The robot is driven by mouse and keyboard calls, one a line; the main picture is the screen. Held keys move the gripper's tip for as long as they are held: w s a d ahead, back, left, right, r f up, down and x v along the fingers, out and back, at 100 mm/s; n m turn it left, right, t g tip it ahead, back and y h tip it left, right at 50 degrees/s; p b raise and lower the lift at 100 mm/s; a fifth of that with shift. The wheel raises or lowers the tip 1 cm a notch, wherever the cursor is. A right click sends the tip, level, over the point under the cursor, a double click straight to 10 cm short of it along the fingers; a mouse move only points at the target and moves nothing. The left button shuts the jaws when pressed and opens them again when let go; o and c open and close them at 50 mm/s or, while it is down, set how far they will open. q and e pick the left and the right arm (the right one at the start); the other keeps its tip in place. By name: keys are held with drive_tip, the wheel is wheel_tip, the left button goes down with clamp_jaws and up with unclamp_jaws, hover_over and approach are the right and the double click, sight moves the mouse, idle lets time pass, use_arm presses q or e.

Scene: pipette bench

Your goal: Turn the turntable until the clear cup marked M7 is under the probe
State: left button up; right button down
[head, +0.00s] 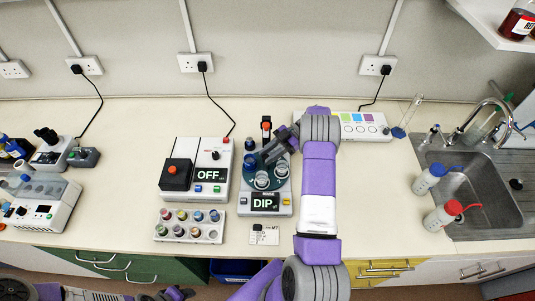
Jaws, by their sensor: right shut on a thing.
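The turntable (246,184) is a dark teal disc on a pale grey unit whose display (265,202) reads DIP. Several cups stand on it, with clear cups (262,180) at the front; their marks are too small to read. A dark post with an orange-red top (266,127), perhaps the probe's stand, rises behind the disc; the probe tip is hidden. My right gripper (270,152) reaches over the back right of the disc and is shut on a part of the turntable; its fingers hide the exact spot.
Left of the turntable is a box reading OFF (208,175) with a red button, and a rack of coloured-top vials (190,227). A card marked M7 (264,235) lies in front. A colour-patch panel (365,127) is behind right; bottles (443,214) stand near the sink.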

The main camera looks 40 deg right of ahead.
idle(0.3)
drive_tip(key=c, duration=0.8)
unclamp_jaws()
drive_tip(key=shift+b+v, duration=0.4)
drive_tip(key=shift+v, duration=3.4)
